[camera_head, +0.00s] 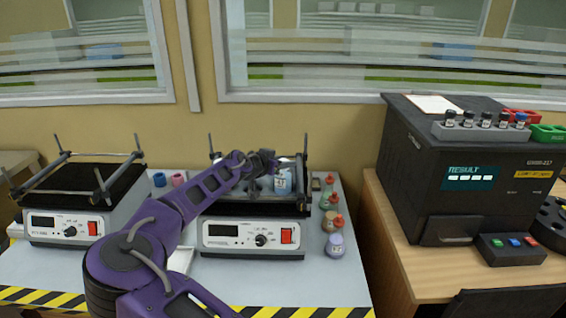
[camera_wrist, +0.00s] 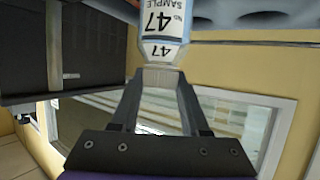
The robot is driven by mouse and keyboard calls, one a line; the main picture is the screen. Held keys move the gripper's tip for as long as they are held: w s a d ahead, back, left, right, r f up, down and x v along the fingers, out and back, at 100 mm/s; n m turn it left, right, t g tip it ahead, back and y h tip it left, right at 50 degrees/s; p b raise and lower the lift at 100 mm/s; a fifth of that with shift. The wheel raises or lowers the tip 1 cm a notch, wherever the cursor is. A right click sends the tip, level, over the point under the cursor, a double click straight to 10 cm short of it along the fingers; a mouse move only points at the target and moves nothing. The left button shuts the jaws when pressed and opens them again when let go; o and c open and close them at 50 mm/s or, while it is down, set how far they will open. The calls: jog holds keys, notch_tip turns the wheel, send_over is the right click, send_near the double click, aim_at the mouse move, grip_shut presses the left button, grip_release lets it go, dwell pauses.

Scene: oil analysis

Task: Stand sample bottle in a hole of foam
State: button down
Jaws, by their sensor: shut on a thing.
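The sample bottle (camera_head: 283,181) is white and blue, with a label reading "SAMPLE 47" in the wrist view (camera_wrist: 163,22). My gripper (camera_head: 276,163) is shut on its cap end and holds it over the right shaker. In the wrist view my gripper's fingertips (camera_wrist: 160,78) close on the bottle's narrow end, and the picture is upside down. The blue-grey foam (camera_wrist: 250,14) with round holes shows at the top of that view, beside the bottle. In the head view the foam is mostly hidden by my arm and the bottle. I cannot tell whether the bottle's base touches the foam.
The right shaker (camera_head: 255,232) has upright corner posts around its platform. A second shaker (camera_head: 75,215) stands at left. Several small bottles (camera_head: 335,243) stand right of the right shaker. A black analyser (camera_head: 460,175) with a rack of vials is on the wooden desk.

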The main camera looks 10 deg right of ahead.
jog(key=shift+f, duration=0.15)
jog(key=shift+c, duration=1.9)
grip_release()
jog(key=shift+r, duration=0.25)
jog(key=v, duration=1.2)
